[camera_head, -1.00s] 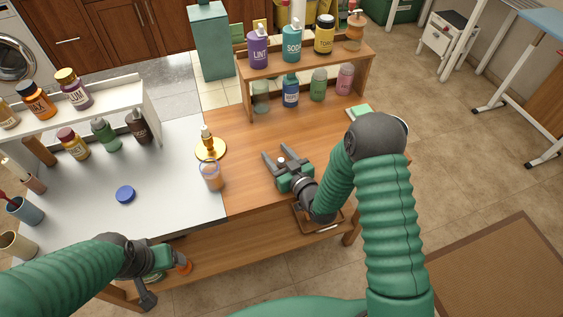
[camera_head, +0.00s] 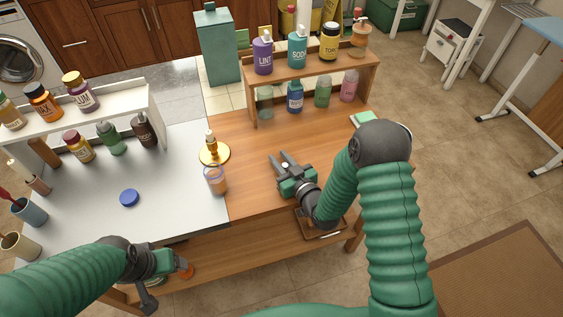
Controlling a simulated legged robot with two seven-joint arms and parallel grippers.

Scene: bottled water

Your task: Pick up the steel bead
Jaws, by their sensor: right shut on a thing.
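The steel bead (camera_head: 285,165) shows as a small pale spot between the fingers of my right gripper (camera_head: 283,162), over the wooden part of the tabletop. My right gripper is shut on it, and the fingers hide part of the bead. My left gripper (camera_head: 168,277) is low at the front of the bench, near an orange thing (camera_head: 187,270). Whether its fingers are open or shut does not show clearly.
A brass stand (camera_head: 214,153) and a glass with orange-brown contents (camera_head: 216,181) stand left of my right gripper. A blue lid (camera_head: 129,198) lies on the grey top. Bottle shelves stand at the back (camera_head: 318,66) and left (camera_head: 95,108). A green sponge (camera_head: 363,118) lies at the right edge.

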